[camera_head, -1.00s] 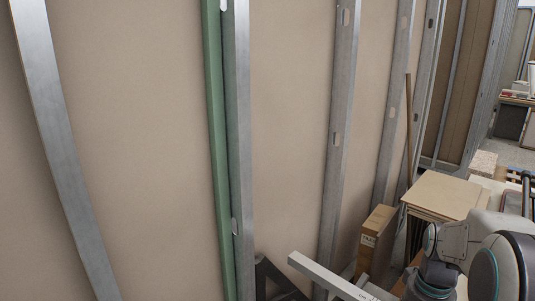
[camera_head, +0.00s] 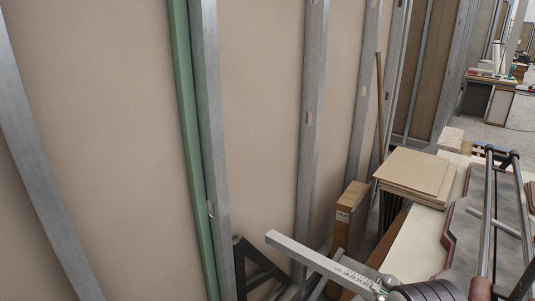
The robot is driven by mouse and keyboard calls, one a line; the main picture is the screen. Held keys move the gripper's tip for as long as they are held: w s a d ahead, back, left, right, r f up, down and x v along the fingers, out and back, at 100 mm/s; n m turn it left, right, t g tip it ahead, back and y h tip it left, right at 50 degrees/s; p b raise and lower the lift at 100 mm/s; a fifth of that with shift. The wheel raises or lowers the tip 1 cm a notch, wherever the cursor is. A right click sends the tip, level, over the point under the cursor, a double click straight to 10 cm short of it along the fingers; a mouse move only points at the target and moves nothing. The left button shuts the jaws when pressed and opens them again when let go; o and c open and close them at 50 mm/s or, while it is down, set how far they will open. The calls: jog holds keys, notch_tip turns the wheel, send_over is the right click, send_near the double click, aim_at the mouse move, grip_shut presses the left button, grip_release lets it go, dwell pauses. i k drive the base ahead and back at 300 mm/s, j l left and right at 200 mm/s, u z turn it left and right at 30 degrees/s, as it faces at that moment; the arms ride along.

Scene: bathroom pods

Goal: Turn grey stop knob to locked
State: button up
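I cannot clearly make out the grey stop knob. A small grey rounded part (camera_head: 389,282) shows at the near end of a pale rail with scale markings (camera_head: 335,264), low in the picture. I cannot tell whether it is the knob or how it is turned. A dark ribbed round part (camera_head: 427,291) beside it is cut off by the bottom edge. My gripper is not in view.
A bench at the right carries a machine with parallel metal rods (camera_head: 487,220) and a grey plate with a reddish edge (camera_head: 447,240). Stacked boards (camera_head: 417,174) and a cardboard box (camera_head: 349,215) stand behind. A metal-studded wall (camera_head: 265,120) fills the left.

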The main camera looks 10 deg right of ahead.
aim_at(389, 281)
jog(key=z, duration=0.7)
